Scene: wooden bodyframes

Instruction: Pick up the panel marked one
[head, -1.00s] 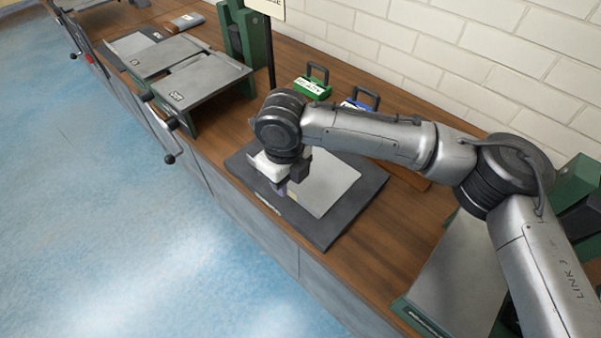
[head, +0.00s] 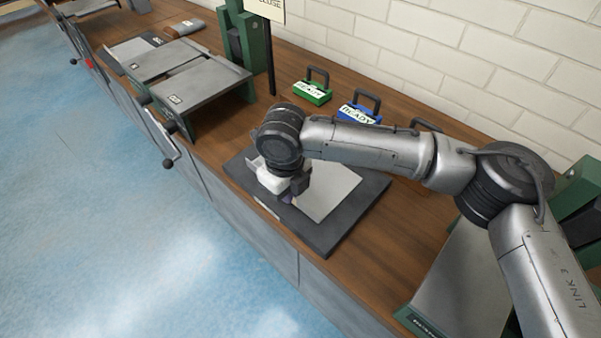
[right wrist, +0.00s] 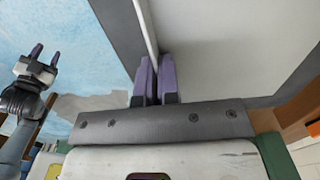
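A light grey panel (head: 333,190) lies over a dark base plate (head: 325,243) on the wooden bench. No mark on it is legible. My right gripper (head: 287,197) is at its near-left edge. In the right wrist view, the purple fingers of the right gripper (right wrist: 156,80) are close together with the thin panel edge (right wrist: 148,28) between them; they look shut on it. The panel's underside or face (right wrist: 220,45) fills the right of that view. My left gripper (right wrist: 45,56) shows at the far left of the right wrist view, fingers apart and empty, over the blue floor.
A green box (head: 312,93) and a blue box (head: 360,113), each with a handle and a "READY" label, stand behind the plate. A green-sided fixture with grey top (head: 205,84) stands to the left, another grey-topped one (head: 462,280) at the right. A brick wall closes the back.

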